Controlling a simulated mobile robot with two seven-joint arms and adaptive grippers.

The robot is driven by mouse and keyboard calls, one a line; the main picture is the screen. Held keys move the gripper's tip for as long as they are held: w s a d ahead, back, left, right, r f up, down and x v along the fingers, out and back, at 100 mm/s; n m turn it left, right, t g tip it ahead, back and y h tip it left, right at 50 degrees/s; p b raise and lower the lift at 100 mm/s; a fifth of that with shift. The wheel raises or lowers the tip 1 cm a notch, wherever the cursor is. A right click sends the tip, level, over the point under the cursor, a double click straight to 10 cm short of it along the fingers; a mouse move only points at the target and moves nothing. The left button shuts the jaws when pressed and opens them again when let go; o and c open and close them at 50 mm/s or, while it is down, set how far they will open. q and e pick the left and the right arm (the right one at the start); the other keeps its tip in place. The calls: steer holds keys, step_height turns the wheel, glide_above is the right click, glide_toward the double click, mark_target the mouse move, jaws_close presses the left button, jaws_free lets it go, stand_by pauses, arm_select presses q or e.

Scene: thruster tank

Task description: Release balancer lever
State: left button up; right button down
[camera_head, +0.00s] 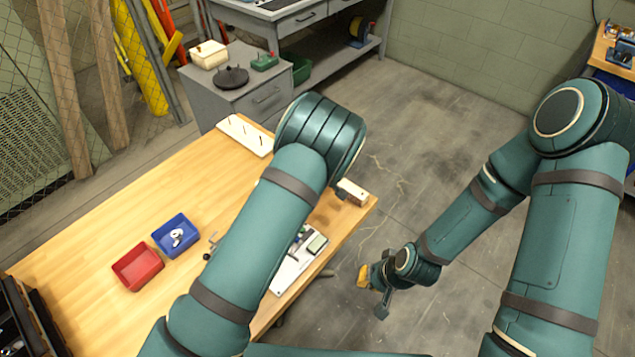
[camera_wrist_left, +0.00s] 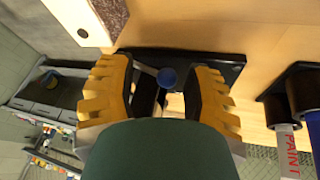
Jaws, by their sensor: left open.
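In the left wrist view, a lever with a blue ball knob (camera_wrist_left: 167,77) and a short pale rod stands over a black base plate (camera_wrist_left: 228,62). My left gripper (camera_wrist_left: 160,82) is open, with one yellow-padded finger on each side of the knob. I see no clear contact between the fingers and the knob. In the head view my left arm hides its own gripper and the lever. My right gripper (camera_head: 373,288) is off the table edge, over the floor, apparently open and empty.
The wooden table (camera_head: 110,225) carries a red bin (camera_head: 138,267), a blue bin (camera_head: 177,247) and a white board (camera_head: 289,272). A pale block (camera_head: 352,191) sits near its right corner; the left wrist view shows a rough-ended block (camera_wrist_left: 85,20). The floor to the right is clear.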

arm_select(q)
steer(key=shift+w+f, duration=0.15)
steer(key=shift+f, duration=0.2)
steer(key=shift+o, duration=0.2)
jaws_close()
